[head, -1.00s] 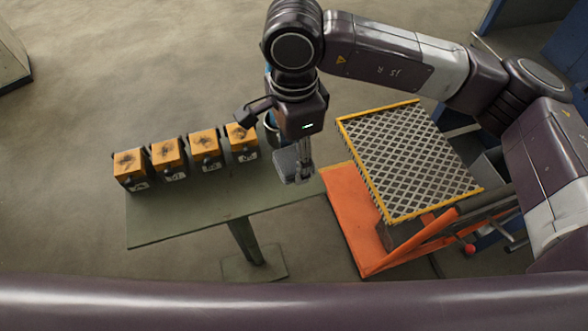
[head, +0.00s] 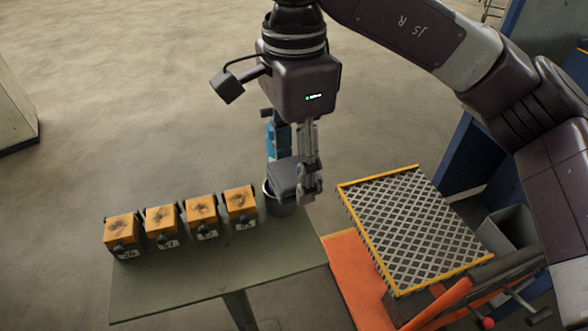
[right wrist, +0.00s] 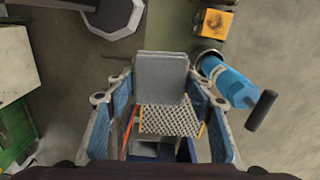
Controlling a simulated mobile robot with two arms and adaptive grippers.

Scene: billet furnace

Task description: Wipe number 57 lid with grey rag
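Several small orange boxes stand in a row on the green table (head: 190,285), each with a dark smudge on its lid and a white number tag in front. The boxes are the far left one (head: 121,228), second (head: 161,219), third (head: 202,209) and right one (head: 240,199). My right gripper (head: 308,180) is shut on the grey rag (head: 284,177), held up near the table's right end, right of the boxes. The rag (right wrist: 160,75) also shows between the fingers in the right wrist view. My left gripper is not in view.
A blue tool (head: 279,137) shows behind my right gripper. A mesh-topped platform (head: 410,230) with a yellow edge stands to the right, beside an orange cart (head: 352,268). The table's front is clear.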

